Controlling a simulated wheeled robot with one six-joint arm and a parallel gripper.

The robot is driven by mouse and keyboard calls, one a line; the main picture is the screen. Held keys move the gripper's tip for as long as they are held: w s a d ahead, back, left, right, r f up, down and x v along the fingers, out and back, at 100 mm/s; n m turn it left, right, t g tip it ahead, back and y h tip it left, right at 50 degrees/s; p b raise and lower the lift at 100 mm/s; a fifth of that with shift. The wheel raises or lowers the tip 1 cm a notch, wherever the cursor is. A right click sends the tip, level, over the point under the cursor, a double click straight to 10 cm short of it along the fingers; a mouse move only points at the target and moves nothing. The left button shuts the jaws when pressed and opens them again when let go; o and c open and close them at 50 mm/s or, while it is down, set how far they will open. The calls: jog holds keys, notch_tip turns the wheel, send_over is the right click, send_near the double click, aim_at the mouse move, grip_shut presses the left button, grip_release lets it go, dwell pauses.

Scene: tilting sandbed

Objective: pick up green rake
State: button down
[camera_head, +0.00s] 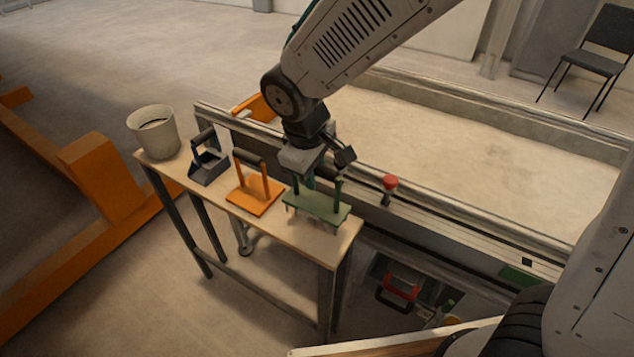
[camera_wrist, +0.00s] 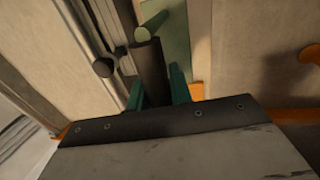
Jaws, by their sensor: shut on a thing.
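The green rake (camera_head: 318,206) is at the right end of the narrow wooden table (camera_head: 345,232), its flat green plate low at the tabletop and its posts rising to a handle. My gripper (camera_head: 308,176) comes down over it from above and is shut on its handle. In the wrist view the dark handle bar (camera_wrist: 149,68) lies between the two green fingertips of my gripper (camera_wrist: 158,90), and part of the green plate (camera_wrist: 177,40) shows beyond. I cannot tell whether the plate touches the table.
An orange rake (camera_head: 255,192), a dark grey tool (camera_head: 208,166) and a white bucket (camera_head: 153,132) stand to the left on the table. The sandbed (camera_head: 450,150) lies behind, with a red button (camera_head: 389,182) on its near rail. A red-handled item (camera_head: 398,286) is below right.

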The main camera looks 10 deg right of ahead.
jog(key=s+a+r, duration=0.1)
jog(key=s+a, duration=0.7)
jog(key=s, duration=0.5)
jog(key=shift+s+r, duration=0.15)
jog(key=shift+s, duration=0.25)
